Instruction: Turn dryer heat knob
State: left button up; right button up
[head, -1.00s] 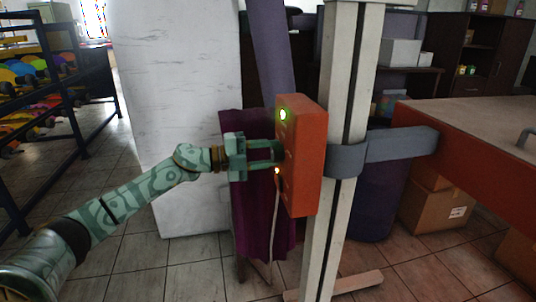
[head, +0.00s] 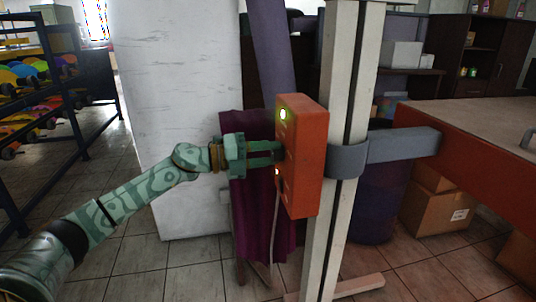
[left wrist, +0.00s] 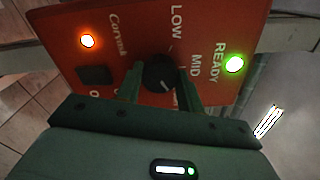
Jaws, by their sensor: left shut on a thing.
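The orange-red dryer control box (head: 306,150) is fixed to a pale upright post in the head view. Its face fills the upper part of the left wrist view, with the words LOW, MID and READY. The black round heat knob (left wrist: 159,73) sits near the middle of that face. My left gripper (head: 277,154) reaches the box from the left, and its two fingers are shut on the knob, one on each side. A green light (left wrist: 235,64) glows by READY and an orange light (left wrist: 87,41) glows on the other side. My right gripper is not in view.
A black switch (left wrist: 94,75) sits beside the knob on the box face. The pale post (head: 344,120) carries a grey bracket towards the red-sided table (head: 480,150). A purple cloth (head: 262,190) hangs behind my left gripper. A white block (head: 180,110) stands behind my left arm.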

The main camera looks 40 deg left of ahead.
pick_arm(q)
jog(key=shift+f, duration=0.1)
jog(key=o, duration=1)
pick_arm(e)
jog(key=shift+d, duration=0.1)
pick_arm(q)
jog(key=p+v, duration=0.5)
jog(key=v, duration=1.1)
jog(key=shift+a, duration=0.2)
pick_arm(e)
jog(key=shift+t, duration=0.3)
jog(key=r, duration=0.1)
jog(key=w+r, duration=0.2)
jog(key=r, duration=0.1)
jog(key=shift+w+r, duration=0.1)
